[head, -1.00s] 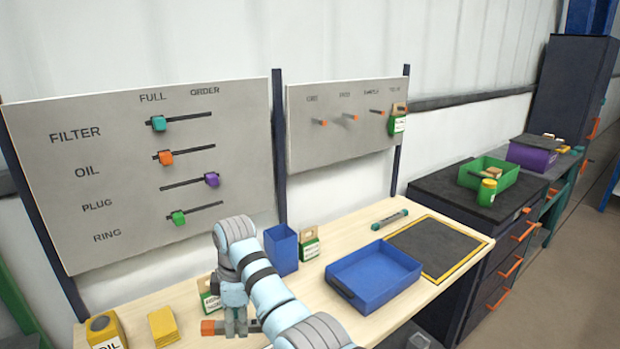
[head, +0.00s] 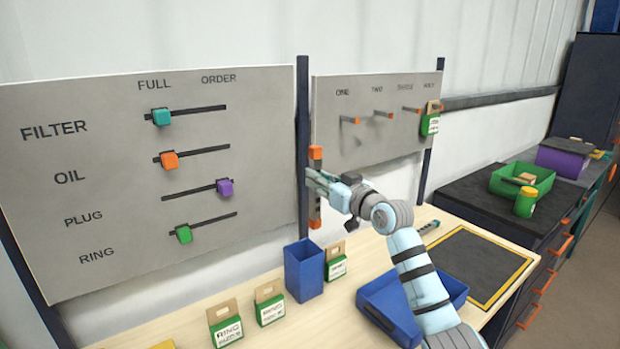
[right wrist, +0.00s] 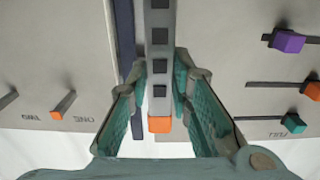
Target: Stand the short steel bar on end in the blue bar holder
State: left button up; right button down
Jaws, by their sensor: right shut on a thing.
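My right gripper (head: 318,182) is shut on a grey steel bar with orange ends (head: 314,207). The bar is upright in the air, in front of the strip between the two wall boards. In the right wrist view the bar (right wrist: 159,60) runs between my fingers, one orange end toward the camera. The blue bar holder (head: 303,272), a tall open-topped box, stands on the bench below the bar, apart from it. Its inside bottom is hidden. My left gripper is not in view.
Green boxes (head: 226,326) stand left of the holder, and another (head: 337,263) is close on its right. A blue tray (head: 450,289) lies under my right arm. A dark mat (head: 485,265) is clear.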

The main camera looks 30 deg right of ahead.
aim_at(317, 228)
jog(key=f+b, duration=0.6)
jog(key=f, duration=0.1)
jog(key=f+b, duration=0.6)
jog(key=f, duration=0.1)
jog(key=shift+s+a+f, duration=0.15)
jog(key=shift+s, duration=0.05)
jog(key=c, duration=1.4)
grip_release()
jog(key=shift+o, duration=0.2)
jog(key=shift+s, duration=0.15)
